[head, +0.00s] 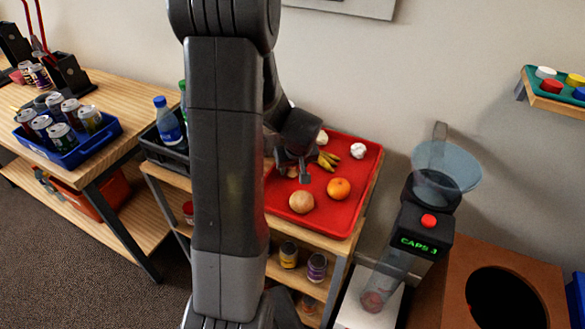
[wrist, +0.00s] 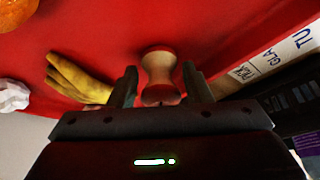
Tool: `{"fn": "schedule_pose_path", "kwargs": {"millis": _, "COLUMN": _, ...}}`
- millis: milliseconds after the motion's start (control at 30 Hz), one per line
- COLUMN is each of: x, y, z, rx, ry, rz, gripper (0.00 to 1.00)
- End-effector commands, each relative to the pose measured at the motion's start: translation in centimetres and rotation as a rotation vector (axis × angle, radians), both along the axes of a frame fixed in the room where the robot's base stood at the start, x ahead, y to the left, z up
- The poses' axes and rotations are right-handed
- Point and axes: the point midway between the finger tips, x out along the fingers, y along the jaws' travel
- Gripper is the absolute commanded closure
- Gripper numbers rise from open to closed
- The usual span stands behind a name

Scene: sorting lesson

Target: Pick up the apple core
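The apple core (wrist: 160,66) shows in the wrist view, pale in the middle with red ends. It lies on the red tray (head: 346,222) between the two fingers of my gripper (wrist: 161,74). The fingers are apart, one on each side of it, with what looks like a narrow gap on either side. In the head view my gripper (head: 293,174) is low over the left part of the tray. The apple core is mostly or wholly hidden there by the gripper and arm.
A banana peel (wrist: 78,80) lies close left of my gripper in the wrist view. An orange (head: 339,188), a round tan item (head: 301,202) and crumpled white paper (head: 358,150) share the tray. A machine reading "CAPS 3" (head: 420,245) stands to the right. A bottle (head: 167,121) stands left.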

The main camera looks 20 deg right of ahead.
Motion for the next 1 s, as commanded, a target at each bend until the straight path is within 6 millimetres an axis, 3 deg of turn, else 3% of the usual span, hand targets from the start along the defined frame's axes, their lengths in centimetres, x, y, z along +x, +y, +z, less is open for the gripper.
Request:
{"fn": "schedule_pose_path", "kwargs": {"millis": 33, "x": 0.0, "y": 0.0, "z": 0.0, "rx": 0.0, "ry": 0.0, "rz": 0.0, "gripper": 0.66}}
{"fn": "schedule_pose_path", "kwargs": {"millis": 133, "x": 0.0, "y": 0.0, "z": 0.0, "rx": 0.0, "ry": 0.0, "rz": 0.0, "gripper": 0.85}}
{"fn": "schedule_pose_path", "kwargs": {"millis": 467, "x": 0.0, "y": 0.0, "z": 0.5, "rx": 0.0, "ry": -0.001, "rz": -0.001, "gripper": 0.86}}
{"fn": "schedule_pose_path", "kwargs": {"millis": 1000, "x": 0.1, "y": 0.0, "z": 9.3, "rx": -0.002, "ry": -0.003, "rz": 0.001, "gripper": 0.86}}
